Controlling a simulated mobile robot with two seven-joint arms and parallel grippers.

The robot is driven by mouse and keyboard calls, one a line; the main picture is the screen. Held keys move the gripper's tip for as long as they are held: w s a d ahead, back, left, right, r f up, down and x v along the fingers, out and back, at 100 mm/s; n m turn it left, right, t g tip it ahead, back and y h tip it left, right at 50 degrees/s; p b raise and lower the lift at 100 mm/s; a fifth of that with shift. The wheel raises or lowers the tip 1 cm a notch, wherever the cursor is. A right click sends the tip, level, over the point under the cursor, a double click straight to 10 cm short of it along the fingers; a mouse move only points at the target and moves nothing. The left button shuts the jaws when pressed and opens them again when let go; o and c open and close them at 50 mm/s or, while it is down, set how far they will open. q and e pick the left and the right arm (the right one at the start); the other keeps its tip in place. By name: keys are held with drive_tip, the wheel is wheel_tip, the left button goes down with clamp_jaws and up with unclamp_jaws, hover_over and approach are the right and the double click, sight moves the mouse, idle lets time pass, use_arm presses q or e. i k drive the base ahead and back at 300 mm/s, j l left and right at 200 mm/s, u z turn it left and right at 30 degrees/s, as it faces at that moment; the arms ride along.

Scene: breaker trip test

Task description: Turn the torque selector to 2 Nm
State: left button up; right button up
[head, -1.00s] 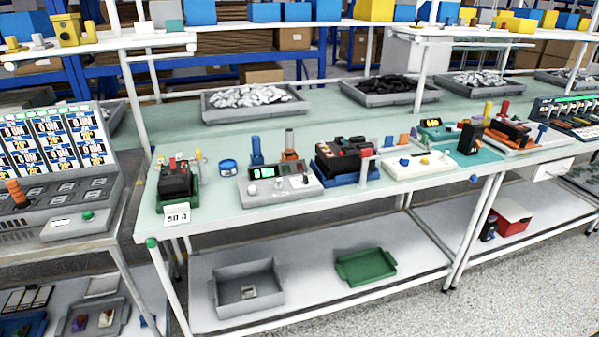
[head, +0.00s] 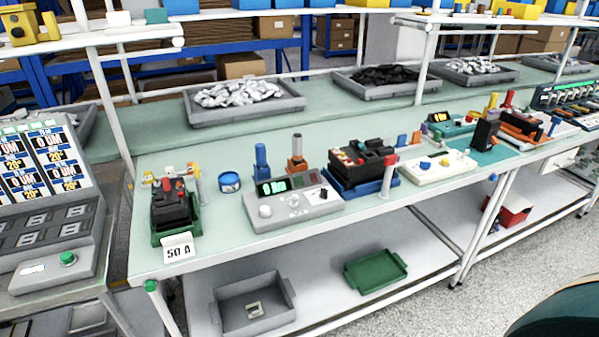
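A grey control box (head: 300,208) sits on the pale green bench top, left of the bench's middle. It has a small lit green display (head: 271,187) that seems to read 0 Nm. A pale round knob (head: 265,211) is on its front left, and a small black dial (head: 322,190) is on its right part. I cannot tell which of these is the torque selector or where it points. Neither of my grippers is in view.
A black breaker in a green holder (head: 162,238) with a 50 A card (head: 179,249) stands left of the box. A blue tape-like roll (head: 229,182) lies between. A black device on a blue base (head: 362,165) stands close on the right. Bench is clear before the box.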

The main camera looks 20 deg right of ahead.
sight(323, 196)
drive_tip(key=i+j+z, duration=0.25)
drive_tip(key=z, duration=0.2)
drive_tip(key=i+j+z, duration=0.4)
